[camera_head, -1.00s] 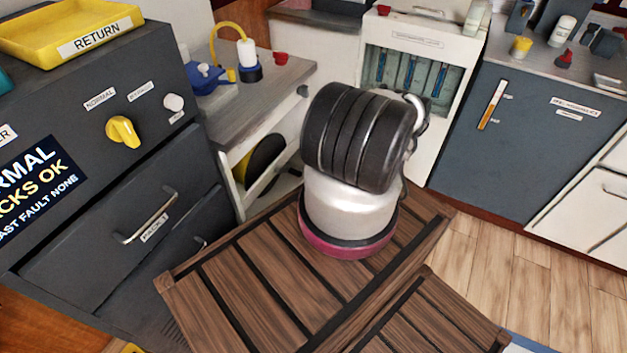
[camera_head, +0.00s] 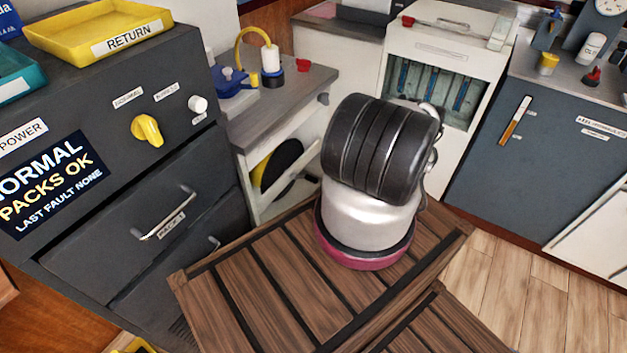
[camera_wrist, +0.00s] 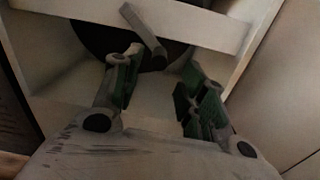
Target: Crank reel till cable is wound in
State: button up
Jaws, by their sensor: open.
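The reel shows as a dark disc (camera_wrist: 92,38) inside a white open-fronted compartment in the wrist view. A white bar (camera_wrist: 205,27) crosses in front of it. A grey crank handle (camera_wrist: 144,32) slants across the bar, its lower end close to the gap between my fingers. My gripper (camera_wrist: 160,88) is open and empty, with green pads, just below the crank handle. In the head view the reel (camera_head: 277,165) is a black disc with a yellow edge under the grey counter, partly covered by a white bar. My gripper is hidden in the head view. I cannot make out the cable.
A dark cabinet with drawers (camera_head: 150,215) and a yellow knob (camera_head: 147,130) stands left of the reel. A yellow return tray (camera_head: 98,30) lies on top. A white unit with a slotted front (camera_head: 440,85) and a blue-grey cabinet (camera_head: 515,165) stand to the right. Bare wooden floor (camera_head: 490,280) shows at lower right.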

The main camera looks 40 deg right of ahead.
aim_at(317, 181)
jog(key=x, duration=0.7)
jog(key=shift+w, duration=0.2)
jog(key=shift+c, duration=0.4)
grip_shut()
